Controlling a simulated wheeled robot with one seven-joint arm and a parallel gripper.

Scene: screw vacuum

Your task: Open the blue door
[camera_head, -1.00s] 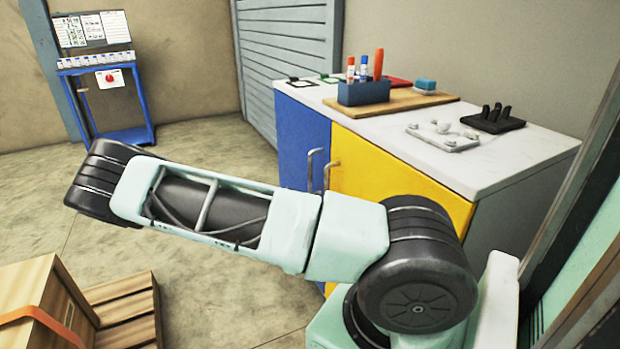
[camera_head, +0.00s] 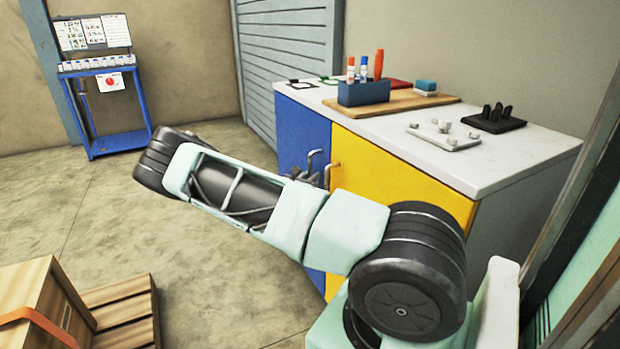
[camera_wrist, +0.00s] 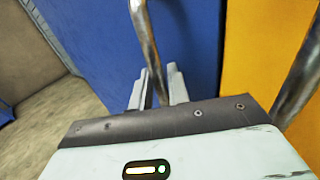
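The blue door (camera_head: 300,135) is the left door of a low cabinet and looks closed. It fills the middle of the wrist view (camera_wrist: 195,40). Its curved metal handle (camera_wrist: 147,30) runs down toward my gripper (camera_wrist: 160,72); in the head view the top of the handle (camera_head: 313,156) shows above my arm. My gripper's two pale fingers stand apart, with the lower end of the handle at the gap between them. I cannot tell whether they touch it. In the head view my gripper is mostly hidden behind my arm, with dark parts showing by the handles.
The yellow door (camera_head: 390,180) and its handle (camera_wrist: 298,75) are close on the right. The white countertop (camera_head: 510,155) holds a blue box (camera_head: 363,93) and other items. A wooden crate (camera_head: 35,300) and pallet (camera_head: 125,310) stand at lower left. Floor left of the cabinet is clear.

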